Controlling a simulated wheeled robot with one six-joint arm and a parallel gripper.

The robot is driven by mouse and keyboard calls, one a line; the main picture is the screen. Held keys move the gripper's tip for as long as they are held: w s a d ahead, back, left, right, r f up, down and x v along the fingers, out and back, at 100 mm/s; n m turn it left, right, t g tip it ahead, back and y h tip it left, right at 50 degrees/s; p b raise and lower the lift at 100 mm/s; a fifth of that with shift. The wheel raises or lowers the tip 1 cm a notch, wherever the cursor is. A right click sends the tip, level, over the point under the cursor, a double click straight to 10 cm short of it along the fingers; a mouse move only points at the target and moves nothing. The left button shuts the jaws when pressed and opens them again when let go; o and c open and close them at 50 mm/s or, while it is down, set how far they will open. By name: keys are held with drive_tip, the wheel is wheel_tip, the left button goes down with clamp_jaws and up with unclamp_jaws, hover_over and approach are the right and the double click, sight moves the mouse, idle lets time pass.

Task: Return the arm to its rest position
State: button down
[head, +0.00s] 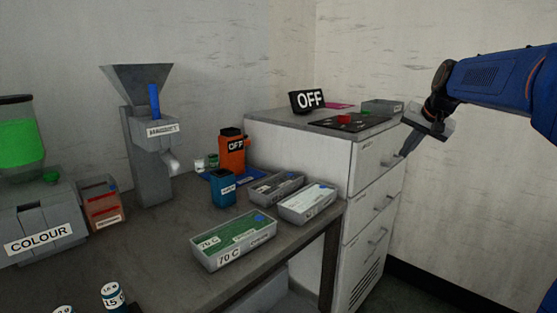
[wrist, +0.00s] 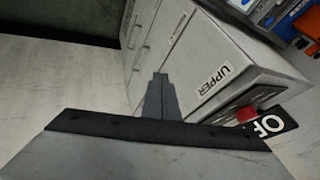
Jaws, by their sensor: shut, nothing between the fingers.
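My blue arm (head: 500,85) reaches in from the right in the head view, bent down at the wrist. My gripper (head: 404,153) hangs in the air at the upper right corner of the white drawer cabinet, its fingers pointing down and left. In the wrist view the gripper's fingers (wrist: 160,80) are together and empty, with the cabinet behind them. Whether the fingertips clear the cabinet's front is hard to tell in the head view.
The white cabinet (head: 295,150) has drawers with handles and carries an OFF sign (head: 308,100), a black plate (head: 350,123) and a grey tray (head: 382,106). Labelled trays (head: 234,257) and machines fill the dark table at left. Bare wall and floor lie right of the cabinet.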

drive_tip(key=s+a+f+n, duration=0.1)
drive_tip(key=s+a+f, duration=0.2)
drive_tip(key=s, duration=0.3)
drive_tip(key=s+a+f+n+g, duration=0.1)
drive_tip(key=s+a+f, duration=0.15)
drive_tip(key=s, duration=0.45)
drive_tip(key=s+a+f+n, duration=0.1)
drive_tip(key=s+a+f, duration=0.15)
drive_tip(key=s, duration=0.35)
drive_tip(key=s+a+f+n, duration=0.1)
drive_tip(key=s+a+f, duration=0.1)
drive_tip(key=s+f, duration=0.5)
drive_tip(key=s+a+f+n+g, duration=0.1)
drive_tip(key=s+f+n, duration=0.1)
drive_tip(key=s+f, duration=0.6)
drive_tip(key=s, duration=0.5)
drive_tip(key=shift+a+h, duration=0.4)
